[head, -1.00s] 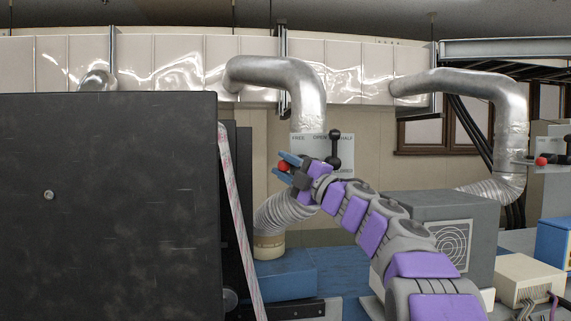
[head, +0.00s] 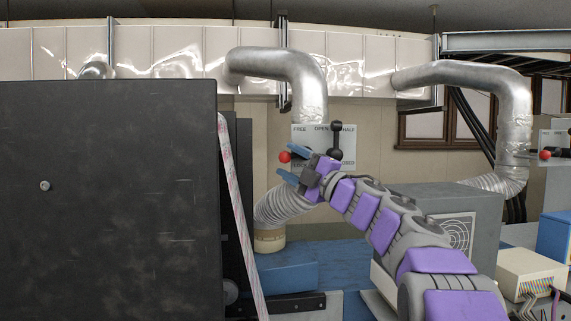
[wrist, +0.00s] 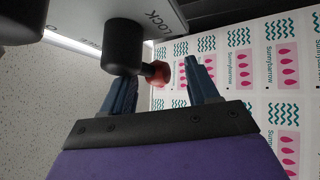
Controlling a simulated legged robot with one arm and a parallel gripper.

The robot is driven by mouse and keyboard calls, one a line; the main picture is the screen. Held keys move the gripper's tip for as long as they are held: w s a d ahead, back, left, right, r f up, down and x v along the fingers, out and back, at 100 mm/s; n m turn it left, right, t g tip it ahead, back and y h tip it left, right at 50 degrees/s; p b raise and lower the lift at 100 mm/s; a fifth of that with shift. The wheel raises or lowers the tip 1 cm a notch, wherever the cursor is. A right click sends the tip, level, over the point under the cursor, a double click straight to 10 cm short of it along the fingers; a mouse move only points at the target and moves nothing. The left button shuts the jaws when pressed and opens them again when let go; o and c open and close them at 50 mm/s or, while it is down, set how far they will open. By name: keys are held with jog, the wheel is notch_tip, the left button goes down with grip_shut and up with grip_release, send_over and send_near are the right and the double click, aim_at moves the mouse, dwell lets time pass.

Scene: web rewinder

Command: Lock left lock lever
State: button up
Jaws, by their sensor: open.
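The left lock lever has a red ball knob (head: 285,156) pointing left from a light panel (head: 348,141) marked FREE, OPEN and HALF. My gripper (head: 292,163) is open and empty, with its blue fingers beside the knob. In the wrist view the lever's black hub (wrist: 122,46) and red knob (wrist: 157,73) show beside the word LOCK. There the knob appears between my open fingers (wrist: 163,92), close to the left one. I cannot tell whether they touch.
A black-handled lever (head: 337,140) stands upright on the same panel. A second red-knobbed lever (head: 545,154) is at the far right. A large dark machine panel (head: 110,200) fills the left. A ribbed duct (head: 280,207) hangs below my gripper. Printed label web (wrist: 275,80) lies behind the knob.

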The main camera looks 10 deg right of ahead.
jog(key=b+v, duration=0.3)
jog(key=v, duration=1.2)
jog(key=shift+f, duration=0.25)
jog(key=shift+d, duration=0.1)
